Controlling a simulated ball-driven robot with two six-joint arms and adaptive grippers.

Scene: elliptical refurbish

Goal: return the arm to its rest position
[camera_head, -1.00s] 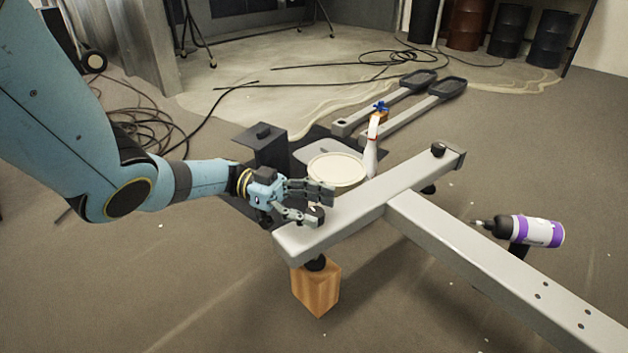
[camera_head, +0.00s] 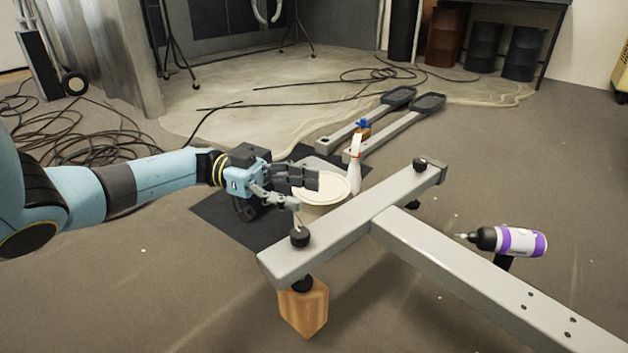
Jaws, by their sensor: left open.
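My left gripper (camera_head: 308,189) is open, with nothing seen between its fingers. My blue left arm (camera_head: 125,188) reaches in from the left edge. Just in front of the fingers, a black knob (camera_head: 300,237) sits on the near end of the grey T-shaped metal frame (camera_head: 345,225). My right gripper is not in view.
The frame's near end rests over a wooden block (camera_head: 304,308). A spray bottle (camera_head: 355,165) stands by the round cream lid (camera_head: 326,190). A purple-white drill (camera_head: 518,242) is at the right. Cables (camera_head: 75,135) lie at the left. The floor at front left is clear.

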